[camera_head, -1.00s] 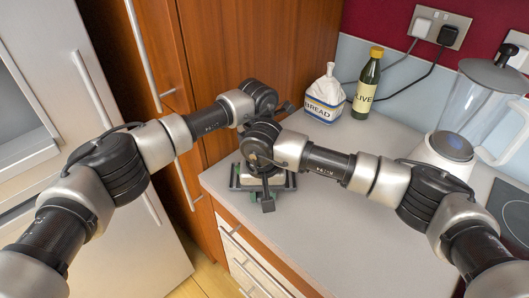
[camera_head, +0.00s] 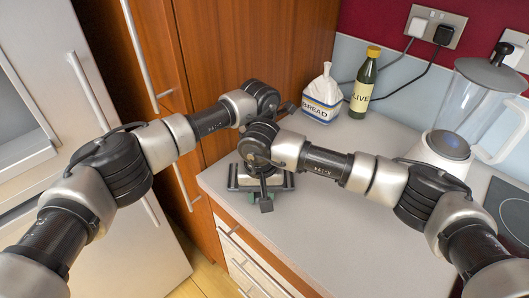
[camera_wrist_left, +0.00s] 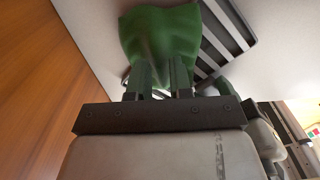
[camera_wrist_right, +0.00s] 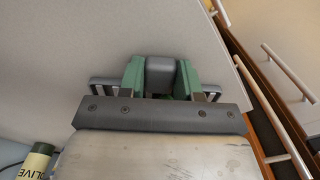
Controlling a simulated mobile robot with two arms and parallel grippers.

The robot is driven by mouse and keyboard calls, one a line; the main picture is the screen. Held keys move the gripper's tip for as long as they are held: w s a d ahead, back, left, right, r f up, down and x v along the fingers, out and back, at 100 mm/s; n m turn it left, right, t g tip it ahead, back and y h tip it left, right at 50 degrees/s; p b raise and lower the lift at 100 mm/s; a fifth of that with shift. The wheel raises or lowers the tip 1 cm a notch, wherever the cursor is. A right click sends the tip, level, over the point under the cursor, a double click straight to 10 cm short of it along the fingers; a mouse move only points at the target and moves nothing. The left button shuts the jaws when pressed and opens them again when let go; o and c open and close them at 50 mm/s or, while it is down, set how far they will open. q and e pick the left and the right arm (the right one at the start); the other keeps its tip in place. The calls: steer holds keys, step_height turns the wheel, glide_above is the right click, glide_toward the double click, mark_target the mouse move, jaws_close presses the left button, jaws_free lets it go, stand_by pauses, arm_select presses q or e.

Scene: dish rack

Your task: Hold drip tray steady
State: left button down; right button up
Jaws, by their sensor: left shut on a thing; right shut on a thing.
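The drip tray, a small dark grey slatted piece, lies on the counter's near left corner, mostly hidden under my grippers in the head view. Its slats (camera_wrist_left: 222,38) show at the top right of the left wrist view and on both sides of my right gripper (camera_wrist_right: 160,75). My right gripper is shut on the tray's grey raised block (camera_wrist_right: 160,72). My left gripper (camera_wrist_left: 160,78) is shut on a crumpled green cloth (camera_wrist_left: 160,35), beside the tray. In the head view the right wrist covers most of the tray and both sets of fingertips.
A bread bag (camera_head: 322,98) and an olive bottle (camera_head: 364,84) stand at the back of the counter (camera_head: 320,220). A blender (camera_head: 470,110) is at the right. A wooden cabinet (camera_head: 265,45) rises close behind my left arm. The middle of the counter is clear.

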arm_select(q)
steer(key=shift+a, duration=0.65)
steer(key=shift+r, duration=0.15)
steer(key=shift+r, duration=3.45)
arm_select(e)
steer(key=o, duration=1.1)
